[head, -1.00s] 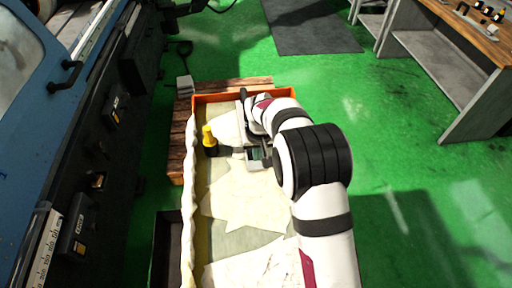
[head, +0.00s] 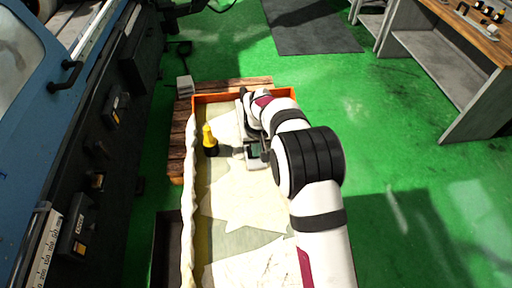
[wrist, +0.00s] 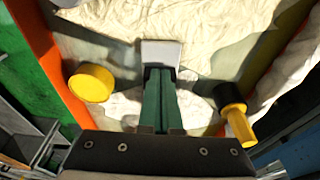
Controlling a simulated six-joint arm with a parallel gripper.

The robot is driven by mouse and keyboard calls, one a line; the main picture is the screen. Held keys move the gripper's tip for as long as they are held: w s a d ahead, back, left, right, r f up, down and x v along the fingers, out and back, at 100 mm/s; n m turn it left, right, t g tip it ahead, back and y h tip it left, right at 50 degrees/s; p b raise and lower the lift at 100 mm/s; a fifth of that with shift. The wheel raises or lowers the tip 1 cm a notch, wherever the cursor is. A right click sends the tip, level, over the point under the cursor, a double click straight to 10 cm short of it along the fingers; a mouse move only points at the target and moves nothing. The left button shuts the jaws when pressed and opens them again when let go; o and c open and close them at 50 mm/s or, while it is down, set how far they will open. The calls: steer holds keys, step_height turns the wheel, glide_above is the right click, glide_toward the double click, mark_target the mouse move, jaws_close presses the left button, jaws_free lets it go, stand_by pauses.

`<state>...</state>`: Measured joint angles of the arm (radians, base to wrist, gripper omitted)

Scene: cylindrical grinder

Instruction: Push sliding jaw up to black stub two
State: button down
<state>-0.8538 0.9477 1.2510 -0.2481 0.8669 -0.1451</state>
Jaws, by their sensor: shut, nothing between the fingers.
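My gripper (wrist: 160,100) has green fingers, shut together and empty, pointing at a pale grey block (wrist: 160,53). The block is at the fingertips; I cannot tell whether they touch, or whether it is the sliding jaw. In the head view my gripper (head: 256,150) is low over the orange-walled box, partly hidden by my arm. A piece with a black lower part and yellow top (head: 209,140) stands left of it. It shows at the right in the wrist view (wrist: 232,106). A yellow round piece (wrist: 91,83) is at the left there. I cannot tell which is black stub two.
The orange-walled box (head: 245,96) holds crumpled pale cloth or paper (head: 240,195) and sits on wooden boards (head: 177,140). The blue and black machine (head: 95,130) stands at the left. Green floor is open at the right, before a workbench (head: 455,70).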

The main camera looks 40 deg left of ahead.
steer(key=shift+w+a+r, duration=0.1)
steer(key=shift+w+a, duration=1.2)
steer(key=shift+a, duration=0.15)
stand_by(0.4)
steer(key=shift+s+d+r, duration=0.1)
steer(key=shift+r, duration=1)
steer(key=shift+s+d+r, duration=0.15)
steer(key=shift+r, duration=1)
steer(key=shift+s+d+r, duration=0.1)
steer(key=shift+r, duration=1.1)
